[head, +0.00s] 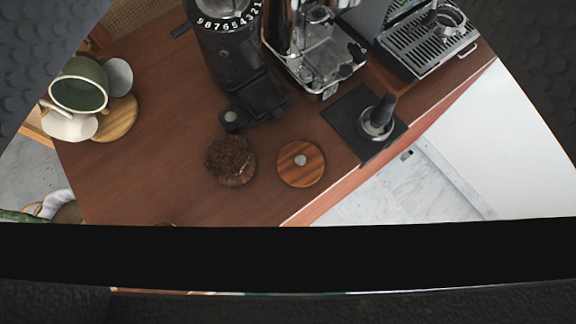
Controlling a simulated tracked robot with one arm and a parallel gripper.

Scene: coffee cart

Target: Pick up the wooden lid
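The wooden lid (300,174) is a round, striped wooden disc with a small grey knob at its centre. It lies flat on the brown wooden counter, near the counter's front right edge. My gripper (287,75) shows as dark textured fingers at the left and right edges of the view, spread wide apart. It is open, and nothing shows held between the fingers. The lid is in plain view between them, apart from both. A black bar across the bottom hides the nearest part of the scene.
A round container heaped with brown grounds (230,157) stands just left of the lid. A black mat (346,118) with a tamper (378,119) lies to the right. A grinder (232,62) and espresso machine (318,50) stand behind. Cups (79,87) sit far left.

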